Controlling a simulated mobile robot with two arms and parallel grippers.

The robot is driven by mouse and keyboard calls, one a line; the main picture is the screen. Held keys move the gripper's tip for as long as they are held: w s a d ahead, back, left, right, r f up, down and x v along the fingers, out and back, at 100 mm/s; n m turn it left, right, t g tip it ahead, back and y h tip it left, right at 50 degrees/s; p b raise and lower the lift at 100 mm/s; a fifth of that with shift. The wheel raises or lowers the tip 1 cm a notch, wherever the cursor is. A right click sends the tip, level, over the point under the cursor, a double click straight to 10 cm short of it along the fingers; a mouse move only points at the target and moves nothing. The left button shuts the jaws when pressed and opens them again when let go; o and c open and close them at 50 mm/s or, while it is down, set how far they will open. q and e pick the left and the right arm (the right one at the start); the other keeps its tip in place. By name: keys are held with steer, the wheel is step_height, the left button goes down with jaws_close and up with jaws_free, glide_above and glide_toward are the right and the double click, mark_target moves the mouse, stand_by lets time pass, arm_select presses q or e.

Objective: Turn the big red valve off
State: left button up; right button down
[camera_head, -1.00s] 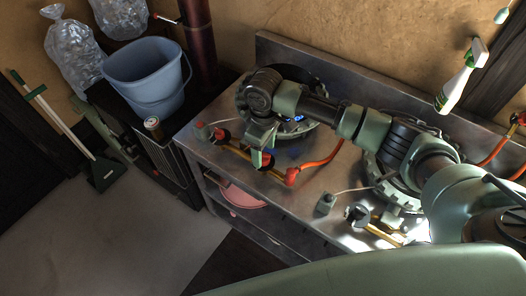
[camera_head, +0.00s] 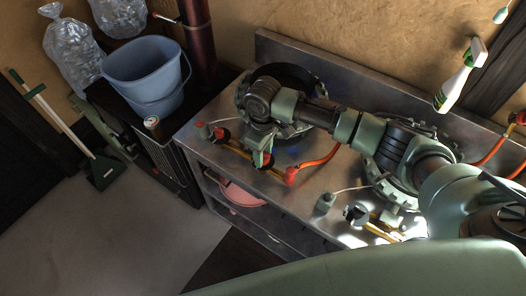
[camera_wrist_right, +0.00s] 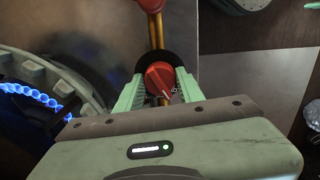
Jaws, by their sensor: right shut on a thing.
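The red valve knob (camera_wrist_right: 160,78) has a white pointer line and a black disc behind it, on a brass pipe. In the right wrist view it sits between the two pale green fingers of my right gripper (camera_wrist_right: 158,92), which is shut on it. In the head view the right gripper (camera_head: 262,152) reaches down to the front of the metal bench, and the knob (camera_head: 265,160) shows only in part beside the fingers. The left gripper is not in view.
A burner (camera_wrist_right: 45,85) with blue flames stands left of the gripper in the wrist view. On the metal bench (camera_head: 325,165), an orange hose (camera_head: 318,160) runs from a red fitting (camera_head: 291,176). Another red knob (camera_head: 221,134) is to the left. A blue bucket (camera_head: 143,75) stands beyond the bench.

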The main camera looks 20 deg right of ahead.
steer(key=m+p, duration=0.1)
steer(key=p, duration=0.1)
steer(key=m+p, duration=0.2)
steer(key=p, duration=0.1)
steer(key=shift+r+m+p, duration=0.25)
steer(key=shift+m+p, duration=0.05)
steer(key=shift+m, duration=0.1)
steer(key=shift+f+m+p, duration=0.15)
steer(key=shift+m+p, duration=0.65)
steer(key=shift+p, duration=0.05)
steer(key=c, duration=0.9)
jaws_free()
step_height(320, 180, up, 8)
steer(key=shift+f+b, duration=0.15)
steer(key=shift+b, duration=0.45)
